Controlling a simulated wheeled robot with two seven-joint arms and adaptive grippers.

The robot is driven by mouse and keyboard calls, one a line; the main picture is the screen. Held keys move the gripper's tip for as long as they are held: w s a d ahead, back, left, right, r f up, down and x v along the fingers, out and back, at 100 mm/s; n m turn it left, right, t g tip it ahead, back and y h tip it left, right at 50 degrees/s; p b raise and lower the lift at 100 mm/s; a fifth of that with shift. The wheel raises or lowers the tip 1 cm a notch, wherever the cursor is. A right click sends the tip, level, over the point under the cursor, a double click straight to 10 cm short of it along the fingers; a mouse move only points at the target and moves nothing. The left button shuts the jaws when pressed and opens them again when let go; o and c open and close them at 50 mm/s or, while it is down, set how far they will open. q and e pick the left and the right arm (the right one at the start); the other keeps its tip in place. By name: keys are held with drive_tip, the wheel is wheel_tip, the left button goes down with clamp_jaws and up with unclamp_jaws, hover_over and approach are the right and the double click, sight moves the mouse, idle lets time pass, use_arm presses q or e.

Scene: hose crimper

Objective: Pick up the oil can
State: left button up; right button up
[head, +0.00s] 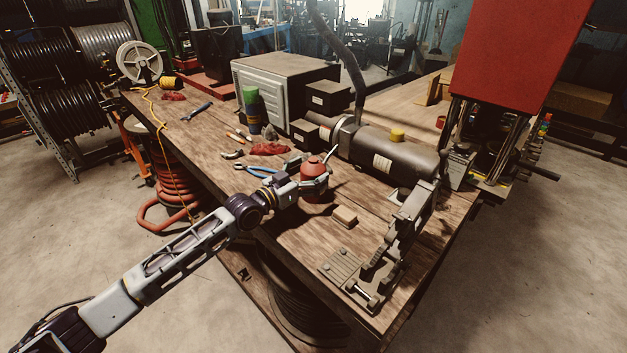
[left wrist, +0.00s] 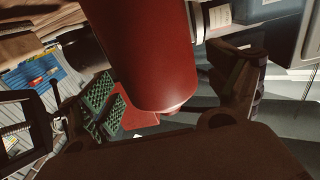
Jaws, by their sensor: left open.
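The oil can (head: 313,168) is red with a thin pale spout that points up and to the right. It is at the workbench's near side, in front of the grey cylinder. My left gripper (head: 309,182) is at the can, with its fingers open around it. In the left wrist view the red can body (left wrist: 150,50) fills the upper middle, between the two spread fingers of the left gripper (left wrist: 170,95). A green ridged pad shows on the left finger. Whether either finger touches the can cannot be told. The can's base is partly hidden by the gripper. My right gripper is not in view.
On the wooden bench (head: 285,235), a small wooden block (head: 345,216) lies just right of the can. A metal bench tool (head: 390,240) stands further right. Blue-handled pliers (head: 262,171) and a red rag (head: 269,149) lie to the left. The large grey cylinder (head: 385,152) is behind.

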use_arm(q)
drive_tip(key=shift+x, duration=0.8)
drive_tip(key=shift+c, duration=0.3)
drive_tip(key=c, duration=1.6)
drive_tip(key=shift+r, duration=0.2)
drive_tip(key=shift+c, duration=0.2)
